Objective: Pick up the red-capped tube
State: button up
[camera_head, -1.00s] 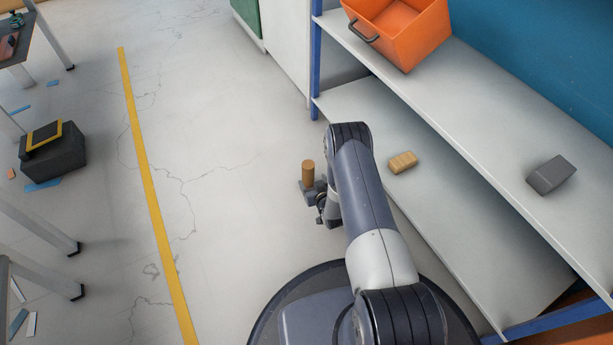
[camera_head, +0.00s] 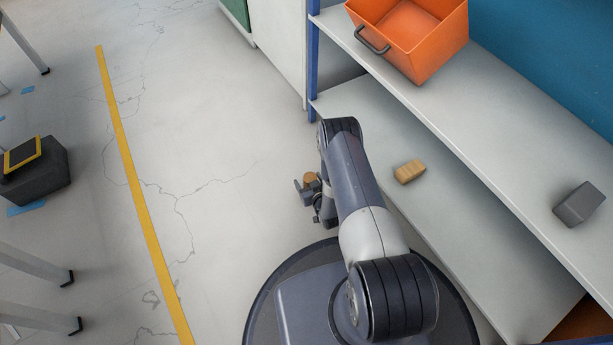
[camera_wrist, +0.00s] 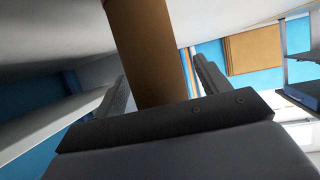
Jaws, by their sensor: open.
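I see no red-capped tube in either view. A plain brown cylinder (camera_head: 311,179) shows at my gripper (camera_head: 307,194), to the left of my arm in the head view. Mostly its round top shows there; its lower part is hidden. In the wrist view the cylinder (camera_wrist: 148,50) runs down from the top edge between my two dark fingers, and its far end is out of frame.
A shelf unit (camera_head: 500,115) stands to the right, with an orange bin (camera_head: 425,60) above and a wooden block (camera_head: 409,172) and grey block (camera_head: 579,204) on its boards. A dark box (camera_head: 40,178) and table legs are at left. Floor between is clear.

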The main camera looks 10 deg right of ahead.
jog(key=shift+w+f, duration=0.15)
jog(key=shift+w, duration=0.1)
jog(key=shift+c, duration=0.4)
jog(key=c, duration=1.2)
jog(key=shift+o, duration=0.2)
notch_tip(320, 180, up, 10)
jog(key=p, duration=0.4)
jog(key=shift+p, duration=0.3)
